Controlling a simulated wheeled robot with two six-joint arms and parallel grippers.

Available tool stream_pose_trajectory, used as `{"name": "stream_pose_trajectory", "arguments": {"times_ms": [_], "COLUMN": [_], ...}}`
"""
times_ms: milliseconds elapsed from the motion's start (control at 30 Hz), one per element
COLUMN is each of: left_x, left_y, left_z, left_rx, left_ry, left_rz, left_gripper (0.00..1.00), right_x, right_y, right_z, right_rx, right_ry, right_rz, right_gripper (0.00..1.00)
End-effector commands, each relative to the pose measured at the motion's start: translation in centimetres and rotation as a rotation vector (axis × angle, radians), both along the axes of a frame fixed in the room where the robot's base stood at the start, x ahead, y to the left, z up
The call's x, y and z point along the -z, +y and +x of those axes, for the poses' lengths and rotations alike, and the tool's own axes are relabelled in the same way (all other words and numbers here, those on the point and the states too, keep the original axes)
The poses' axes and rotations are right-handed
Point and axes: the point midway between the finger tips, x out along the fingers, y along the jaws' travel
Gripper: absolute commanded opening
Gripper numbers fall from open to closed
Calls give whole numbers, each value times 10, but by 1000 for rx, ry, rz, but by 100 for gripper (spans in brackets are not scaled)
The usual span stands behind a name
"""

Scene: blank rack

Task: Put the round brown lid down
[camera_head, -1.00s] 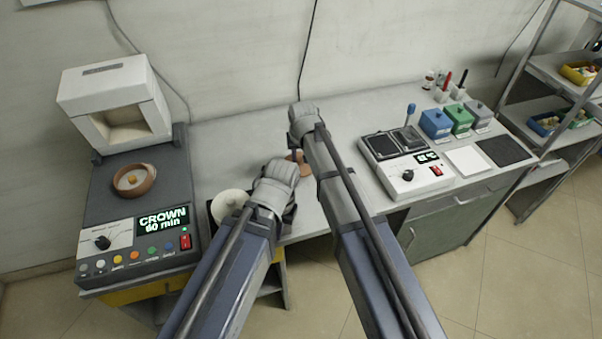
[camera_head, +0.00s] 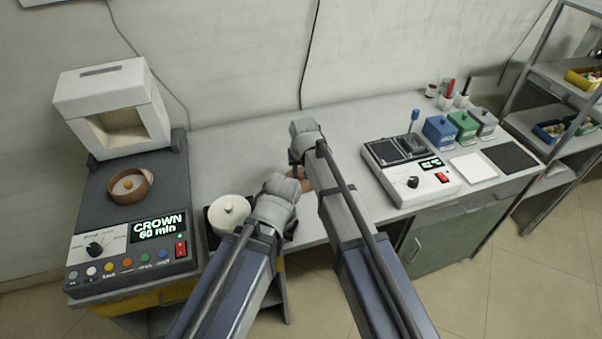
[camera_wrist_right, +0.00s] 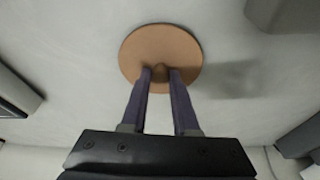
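The round brown lid (camera_wrist_right: 160,47) shows as a flat disc with a small knob in the right wrist view. The two fingers of my right gripper (camera_wrist_right: 160,74) are closed on either side of the knob. In the head view only a sliver of the lid (camera_head: 305,184) shows between my arms, below my right gripper (camera_head: 296,165). The lid is over the pale bench top; I cannot tell whether it touches it. My left gripper (camera_head: 293,188) is close by on the left, its fingers hidden by its own wrist.
A grey heating unit with a brown dish (camera_head: 130,186) stands at left. A white lidded pot (camera_head: 229,212) is beside my left arm. A two-pan device (camera_head: 410,168) and coloured boxes (camera_head: 440,132) stand at right. The bench behind my grippers (camera_head: 240,145) is clear.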

Motion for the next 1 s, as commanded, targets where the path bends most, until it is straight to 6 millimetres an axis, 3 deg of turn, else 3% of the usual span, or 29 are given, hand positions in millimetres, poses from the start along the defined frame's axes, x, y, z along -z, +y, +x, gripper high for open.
{"name": "stream_pose_trajectory", "arguments": {"times_ms": [33, 267, 667, 1000], "left_x": [0, 0, -4, -40], "left_y": [0, 0, 0, 0], "left_z": [0, 0, 0, 0], "left_rx": [0, 0, 0, 0], "left_ry": [0, 0, 0, 0], "left_rz": [0, 0, 0, 0], "left_gripper": [0, 0, 0, 0], "right_x": [0, 0, -4, -40], "right_y": [0, 0, 0, -1], "right_z": [0, 0, 0, -9], "right_rx": [0, 0, 0, 0], "right_ry": [0, 0, 0, 0], "right_rz": [0, 0, 0, 0], "right_gripper": [33, 58, 58, 58]}}
